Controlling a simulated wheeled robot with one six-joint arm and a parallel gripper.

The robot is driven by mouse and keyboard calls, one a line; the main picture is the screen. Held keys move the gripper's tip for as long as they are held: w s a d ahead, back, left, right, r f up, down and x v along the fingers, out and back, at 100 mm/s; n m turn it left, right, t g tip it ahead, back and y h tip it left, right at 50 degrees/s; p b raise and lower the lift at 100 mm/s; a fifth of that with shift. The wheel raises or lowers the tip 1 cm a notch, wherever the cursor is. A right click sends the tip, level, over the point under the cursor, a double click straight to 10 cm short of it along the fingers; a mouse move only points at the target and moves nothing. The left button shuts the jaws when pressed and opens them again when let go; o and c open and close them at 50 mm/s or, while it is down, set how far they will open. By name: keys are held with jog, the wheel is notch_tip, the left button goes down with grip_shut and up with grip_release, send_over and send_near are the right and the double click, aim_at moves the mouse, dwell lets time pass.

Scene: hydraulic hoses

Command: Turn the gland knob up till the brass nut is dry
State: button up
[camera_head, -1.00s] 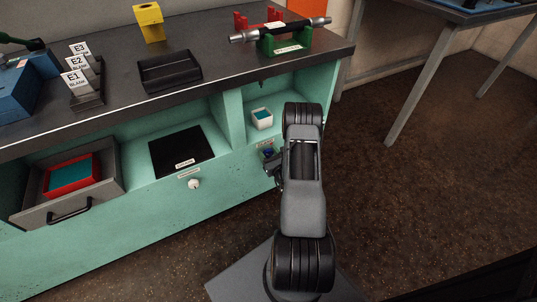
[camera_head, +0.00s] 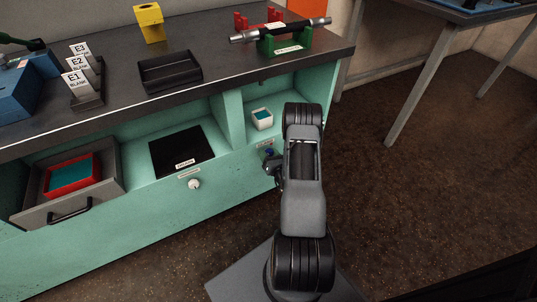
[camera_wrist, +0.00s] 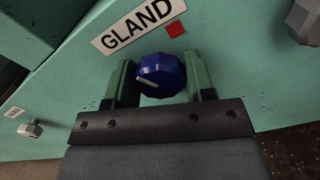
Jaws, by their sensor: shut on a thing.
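The blue faceted gland knob (camera_wrist: 161,76) sits on the green cabinet front, below the "GLAND" label (camera_wrist: 138,25). A pale pointer mark shows on its lower left face. My gripper (camera_wrist: 161,82) is shut on the knob, one green finger on each side. In the head view the knob (camera_head: 268,153) is a small blue spot at the left of my arm, with my gripper (camera_head: 272,165) at it, partly hidden by the arm. A red square (camera_wrist: 175,29) sits beside the label. I cannot make out a brass nut in either view.
A grey faceted knob (camera_wrist: 306,20) is at the upper right of the wrist view. A white knob (camera_head: 194,184) is further left on the cabinet. An open drawer (camera_head: 58,213) sticks out at left. A rod (camera_head: 308,24) rests on a green stand on the bench.

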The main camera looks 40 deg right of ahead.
jog(key=shift+m, duration=1.1)
jog(key=o, duration=0.9)
jog(key=shift+s, duration=0.1)
jog(key=s, duration=0.4)
jog(key=s+a+p, duration=0.1)
jog(key=s, duration=0.4)
jog(key=s+a+p, duration=0.1)
jog(key=s, duration=0.3)
jog(key=shift+s, duration=0.25)
